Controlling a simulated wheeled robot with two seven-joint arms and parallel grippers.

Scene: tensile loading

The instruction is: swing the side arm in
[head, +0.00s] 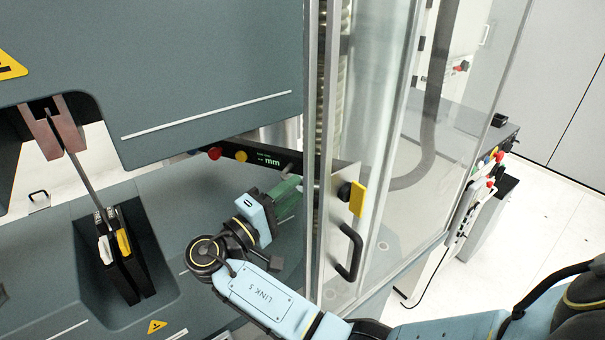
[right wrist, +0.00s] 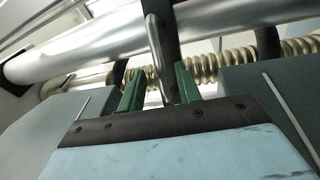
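The side arm (head: 240,153) is a dark bar with a red knob, a yellow knob and a small green "mm" display. It runs from the metal column toward the left, below the grey crosshead. My right gripper (head: 288,190) has green fingers and is just below the bar near its column end. In the right wrist view, the green fingers (right wrist: 160,88) stand apart, with a metal rod-like handle (right wrist: 158,50) between them. A gap shows beside the rod, so the fingers do not look closed on it. My left gripper is not in view.
A thin specimen (head: 85,180) hangs from copper-coloured jaws (head: 55,130) above black clamps (head: 122,255) at the left. A clear door with a black handle (head: 349,252) and yellow latch (head: 357,199) stands close to the right of my gripper. A ribbed screw (right wrist: 205,68) lies beyond the fingers.

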